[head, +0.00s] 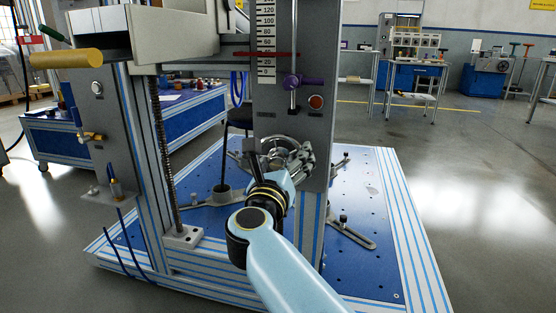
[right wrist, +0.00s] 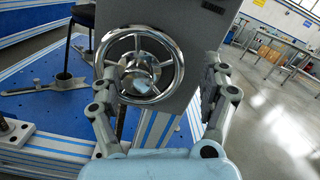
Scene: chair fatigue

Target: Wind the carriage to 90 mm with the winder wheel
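The chrome winder wheel (right wrist: 140,70) faces me on the grey column in the right wrist view; in the head view the wheel (head: 280,144) is partly hidden by my right gripper (head: 284,162). In the right wrist view this gripper (right wrist: 165,88) is open. Its left finger overlaps the wheel's lower left rim; its right finger is apart, right of the rim. Contact cannot be told. The scale (head: 265,30) carries numbers up to 120. A red pointer (head: 268,54), linked to the grey carriage (head: 180,32), lies below the 60 mark. My left gripper is not in view.
A purple knob (head: 303,81) and a red-brown button (head: 316,102) sit on the column above the wheel. A threaded spindle (head: 160,150) stands left. Slotted clamps lie on the blue base plate (head: 370,210). Open floor lies to the right.

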